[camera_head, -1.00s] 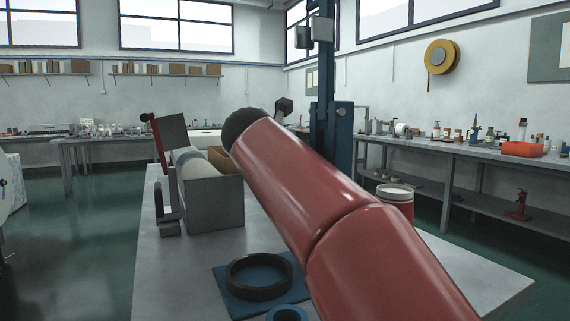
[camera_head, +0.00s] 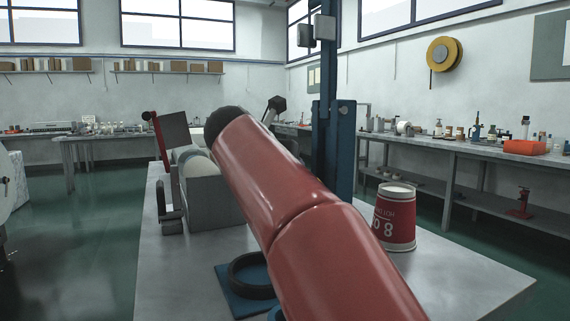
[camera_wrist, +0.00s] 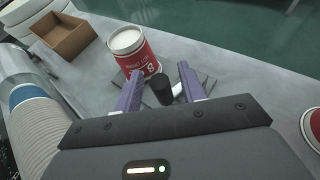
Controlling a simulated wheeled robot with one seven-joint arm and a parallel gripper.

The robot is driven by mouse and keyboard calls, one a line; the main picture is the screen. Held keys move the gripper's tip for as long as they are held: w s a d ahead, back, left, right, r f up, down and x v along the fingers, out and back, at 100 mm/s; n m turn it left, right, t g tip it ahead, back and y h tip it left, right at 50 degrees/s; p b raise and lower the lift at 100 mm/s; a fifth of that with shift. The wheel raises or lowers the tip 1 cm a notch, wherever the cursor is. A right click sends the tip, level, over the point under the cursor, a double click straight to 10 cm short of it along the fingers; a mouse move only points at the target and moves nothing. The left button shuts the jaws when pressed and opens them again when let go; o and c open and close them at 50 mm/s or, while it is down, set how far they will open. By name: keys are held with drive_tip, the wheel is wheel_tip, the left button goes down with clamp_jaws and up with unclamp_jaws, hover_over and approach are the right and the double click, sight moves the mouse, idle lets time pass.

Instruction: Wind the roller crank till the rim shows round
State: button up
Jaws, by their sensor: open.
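In the wrist view, my gripper (camera_wrist: 160,88) is open. Its two purple fingers stand either side of a short black upright knob (camera_wrist: 163,90) with a pale bar beside it. I cannot tell whether the fingers touch the knob, or for certain that it is the roller crank's grip. Beyond the fingers stands a red and white paper cup (camera_wrist: 140,62) marked 8, also at the right of the table in the head view (camera_head: 395,228). Its rim looks pale and round. My red arm hides my gripper in the head view.
A grey box with pale rollers (camera_head: 212,200) stands at the table's left. A black ring (camera_head: 236,278) on a blue plate is partly behind my arm. A blue post (camera_head: 343,150) rises at the far edge. An open cardboard box (camera_wrist: 65,38) shows in the wrist view.

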drive_tip(key=v, duration=0.7)
drive_tip(key=shift+s+a, duration=0.2)
drive_tip(key=shift+s, duration=0.15)
